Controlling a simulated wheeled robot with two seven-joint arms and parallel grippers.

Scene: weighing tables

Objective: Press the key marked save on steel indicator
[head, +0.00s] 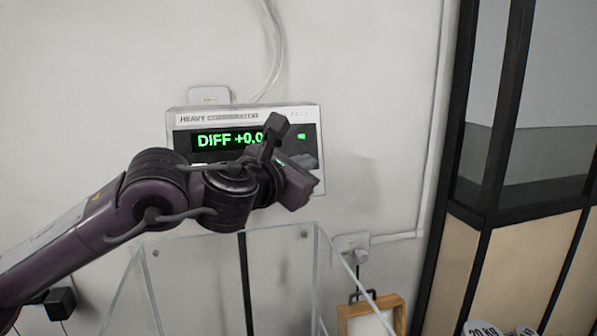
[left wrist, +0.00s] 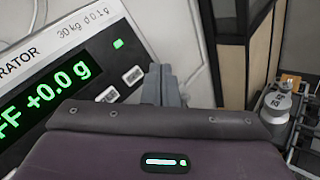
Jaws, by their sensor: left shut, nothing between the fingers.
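The steel indicator (head: 182,120) is on the white wall, and its green display reads "DIFF +0.0" in the head view. It also shows tilted in the left wrist view (left wrist: 100,25), with "+0.0 g" and a small green light. Two small pale keys, an upper one (left wrist: 133,76) and a lower one (left wrist: 107,94), sit right of the digits; their marks are too small to read. My left gripper (left wrist: 165,84) is shut and empty, its fingers just right of the upper key. I cannot tell whether they touch the panel. In the head view my left arm covers the indicator's lower right part.
A clear-walled enclosure (head: 200,262) stands below the indicator. A wooden frame (head: 398,309) and grey weights (head: 482,328) are at the lower right. A black-framed glass and wood partition (head: 492,110) stands on the right. The wall between indicator and partition is mostly bare.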

